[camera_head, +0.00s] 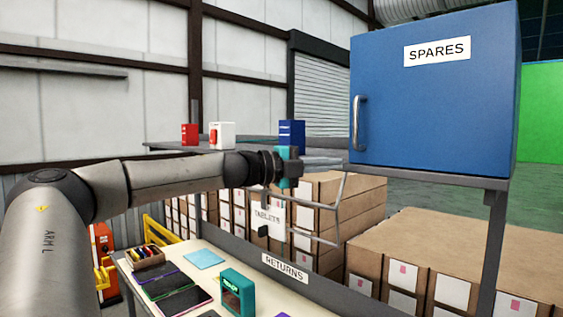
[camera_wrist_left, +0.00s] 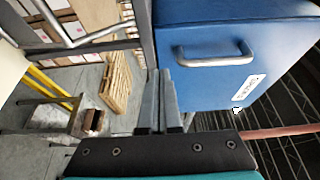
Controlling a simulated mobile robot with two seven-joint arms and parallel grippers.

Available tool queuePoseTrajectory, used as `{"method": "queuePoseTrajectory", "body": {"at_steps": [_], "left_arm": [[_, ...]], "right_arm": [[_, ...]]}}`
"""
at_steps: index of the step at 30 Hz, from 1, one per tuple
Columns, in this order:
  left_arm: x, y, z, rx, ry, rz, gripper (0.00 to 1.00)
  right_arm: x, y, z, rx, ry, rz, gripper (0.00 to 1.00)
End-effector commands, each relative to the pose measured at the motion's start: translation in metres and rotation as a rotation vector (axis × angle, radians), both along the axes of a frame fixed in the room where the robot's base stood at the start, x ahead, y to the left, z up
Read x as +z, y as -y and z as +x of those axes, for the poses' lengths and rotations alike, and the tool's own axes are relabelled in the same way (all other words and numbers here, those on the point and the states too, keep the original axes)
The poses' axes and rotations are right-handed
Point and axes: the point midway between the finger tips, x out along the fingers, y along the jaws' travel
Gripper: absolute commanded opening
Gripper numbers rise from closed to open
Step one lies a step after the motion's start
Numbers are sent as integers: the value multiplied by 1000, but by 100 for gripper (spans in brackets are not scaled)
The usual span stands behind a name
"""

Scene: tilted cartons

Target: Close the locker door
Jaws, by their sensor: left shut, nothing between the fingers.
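The blue locker (camera_head: 435,95) with the SPARES label stands on a stand at the upper right in the head view. Its front is flat and looks flush with the body; I see no gap. A silver handle (camera_head: 359,122) is upright at the left edge of the front. My left gripper (camera_head: 291,170) is left of the locker, below handle height and apart from it. In the left wrist view its shut, empty fingers (camera_wrist_left: 161,90) point toward the blue locker's edge (camera_wrist_left: 215,85), and the handle (camera_wrist_left: 212,56) shows above right. My right gripper is out of view.
Below is a table with a RETURNS sign (camera_head: 284,268), tablets and a teal device (camera_head: 237,292). A shelf (camera_head: 170,149) with small boxes is behind my left arm. Stacked cartons (camera_head: 420,260) stand below the locker. A wire rack (camera_head: 335,215) stands beside my gripper.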

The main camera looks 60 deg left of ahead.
Motion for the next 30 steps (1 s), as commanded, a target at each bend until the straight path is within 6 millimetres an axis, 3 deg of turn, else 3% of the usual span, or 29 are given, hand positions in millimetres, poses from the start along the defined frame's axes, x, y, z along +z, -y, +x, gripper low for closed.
{"method": "queuePoseTrajectory", "body": {"at_steps": [7, 15, 30], "left_arm": [[-2, -44, -20, 5, 0, 0, 0], [-1, -77, -36, 2, 0, -1, 0], [0, -90, -43, 0, -1, 0, 0]], "right_arm": [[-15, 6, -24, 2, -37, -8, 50], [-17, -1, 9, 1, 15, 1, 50], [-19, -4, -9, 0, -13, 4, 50]]}}
